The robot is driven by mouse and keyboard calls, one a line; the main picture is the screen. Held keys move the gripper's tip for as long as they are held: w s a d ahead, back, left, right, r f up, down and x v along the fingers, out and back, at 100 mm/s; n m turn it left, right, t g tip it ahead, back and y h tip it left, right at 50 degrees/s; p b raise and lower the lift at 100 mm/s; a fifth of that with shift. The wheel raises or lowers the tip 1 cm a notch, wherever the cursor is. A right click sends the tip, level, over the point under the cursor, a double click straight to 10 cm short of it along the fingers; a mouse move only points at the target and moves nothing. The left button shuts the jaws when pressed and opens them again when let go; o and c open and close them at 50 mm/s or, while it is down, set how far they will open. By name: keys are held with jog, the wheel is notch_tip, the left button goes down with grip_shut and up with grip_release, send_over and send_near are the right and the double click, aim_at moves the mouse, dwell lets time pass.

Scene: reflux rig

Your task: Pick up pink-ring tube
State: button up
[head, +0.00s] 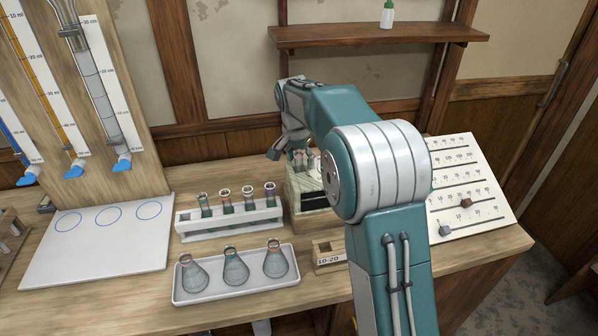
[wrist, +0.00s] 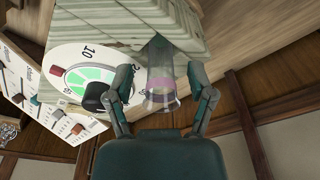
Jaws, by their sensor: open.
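A clear glass tube (wrist: 158,70) with a pinkish band near its rim sticks out of a pale wooden block (wrist: 110,20) in the wrist view. Its lower part is hidden in the block. My gripper (wrist: 166,98) is open, with one finger on each side of the tube's rim and a visible gap to each finger. In the head view my gripper (head: 287,150) is above the block (head: 305,198), and the tube's top (head: 299,157) shows faintly beside it. My arm hides part of the block there.
A white rack (head: 230,228) holding several tubes stands left of the block. In front, a white tray (head: 236,292) holds three flasks. A small wooden box marked 10-20 (head: 329,262) stands near the front. A slider panel (head: 467,190) is at the right. A round dial (wrist: 84,80) is on the block.

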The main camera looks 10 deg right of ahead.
jog(key=c, duration=0.7)
grip_shut()
jog(key=shift+a, duration=0.2)
notch_tip(320, 180, up, 10)
jog(key=shift+f, duration=0.1)
jog(key=shift+r, duration=0.25)
